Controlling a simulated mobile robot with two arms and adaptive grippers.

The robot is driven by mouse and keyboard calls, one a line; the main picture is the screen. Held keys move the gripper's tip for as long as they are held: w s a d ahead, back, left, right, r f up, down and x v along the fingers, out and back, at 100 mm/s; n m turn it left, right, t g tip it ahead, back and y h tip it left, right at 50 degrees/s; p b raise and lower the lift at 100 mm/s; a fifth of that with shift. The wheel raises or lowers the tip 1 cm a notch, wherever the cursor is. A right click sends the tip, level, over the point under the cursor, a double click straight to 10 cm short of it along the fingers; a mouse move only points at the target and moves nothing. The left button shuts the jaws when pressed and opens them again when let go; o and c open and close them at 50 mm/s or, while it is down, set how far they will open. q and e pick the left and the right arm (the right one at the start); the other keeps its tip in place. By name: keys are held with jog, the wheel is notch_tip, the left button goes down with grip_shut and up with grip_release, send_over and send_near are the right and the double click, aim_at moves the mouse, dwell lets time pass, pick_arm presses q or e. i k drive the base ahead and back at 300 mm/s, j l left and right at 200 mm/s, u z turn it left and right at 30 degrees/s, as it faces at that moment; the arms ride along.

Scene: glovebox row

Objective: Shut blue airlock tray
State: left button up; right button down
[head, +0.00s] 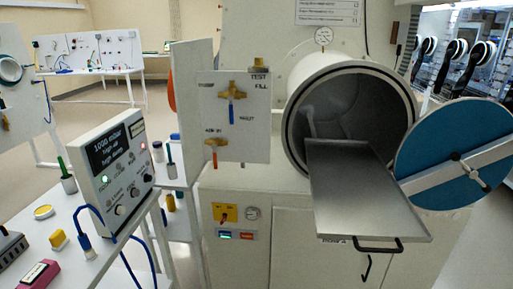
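A steel airlock tray (362,193) sticks out of the mouth of the round airlock chamber (350,88), pulled out toward me. A black handle (364,249) is on its front edge. The back end of the tray lies inside the dark chamber. Neither of my grippers is in view.
A valve panel (234,115) stands left of the chamber. Gloveboxes with round ports are at the far right. Floor shows at right.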

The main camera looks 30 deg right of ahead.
aim_at(355, 197)
jog(key=z, duration=1.9)
jog(key=i+j, duration=0.15)
